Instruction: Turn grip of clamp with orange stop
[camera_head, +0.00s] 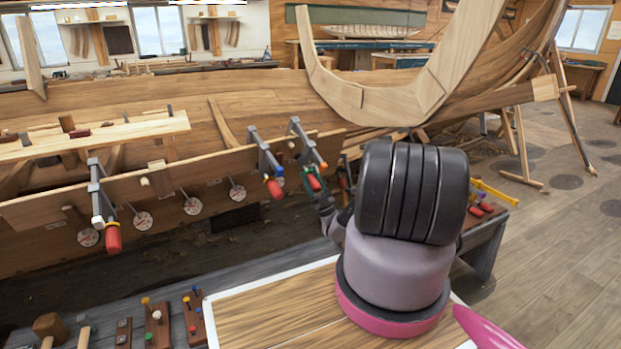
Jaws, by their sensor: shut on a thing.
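Several grey bar clamps with red grips hang on the long plank along the hull. The right clamp (299,138) has a small orange part near its lower end, which looks like its stop, and a red grip (314,183). My gripper (312,178) is at this grip and shut on it; my own wrist and arm hide part of the contact. The middle clamp (263,149) with its red grip (274,189) is just to the left. The left clamp (96,197) with its red grip (113,238) is far left.
A bench in front carries wooden blocks with coloured pegs (157,322) and a mallet (48,328). A curved wooden frame (420,85) rises behind my arm. Floor (570,220) at right is mostly open.

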